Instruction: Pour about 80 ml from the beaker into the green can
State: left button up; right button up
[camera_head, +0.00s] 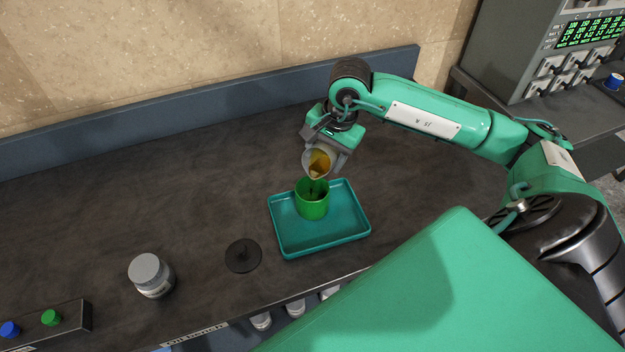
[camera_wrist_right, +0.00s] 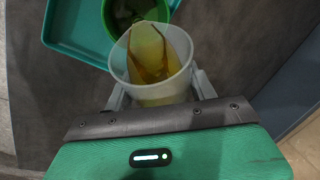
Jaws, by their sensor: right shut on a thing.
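The beaker (camera_head: 311,163) is a pale, translucent cup with amber liquid in it. My right gripper (camera_head: 325,150) is shut on it and holds it tilted over the green can (camera_head: 312,206). In the right wrist view the beaker (camera_wrist_right: 152,92) sits between the fingers of the right gripper (camera_wrist_right: 158,92), with liquid reaching toward its far rim. The green can (camera_wrist_right: 112,22) shows just beyond that rim, with dark contents. The can stands upright in a teal tray. I cannot tell whether a stream is falling. My left gripper is not in view.
The teal tray (camera_head: 345,225) lies on the dark bench. A black round lid (camera_head: 243,256) lies left of it, and a jar with a grey lid (camera_head: 150,274) stands farther left. A button box (camera_head: 75,318) is at the lower left. The bench's back left is clear.

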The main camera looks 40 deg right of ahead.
pick_arm(q)
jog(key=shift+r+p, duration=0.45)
jog(key=shift+p, duration=0.05)
pick_arm(e)
jog(key=shift+r+t+h, duration=0.35)
jog(key=shift+t+h, duration=0.05)
jog(key=shift+h, duration=0.1)
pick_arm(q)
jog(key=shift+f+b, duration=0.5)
pick_arm(e)
jog(key=shift+s+a+r+h, duration=0.1)
jog(key=shift+a+r+h, duration=0.1)
jog(key=shift+h, duration=0.2)
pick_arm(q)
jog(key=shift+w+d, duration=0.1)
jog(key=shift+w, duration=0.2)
pick_arm(e)
jog(key=shift+r+t, duration=0.1)
jog(key=shift+t, duration=0.2)
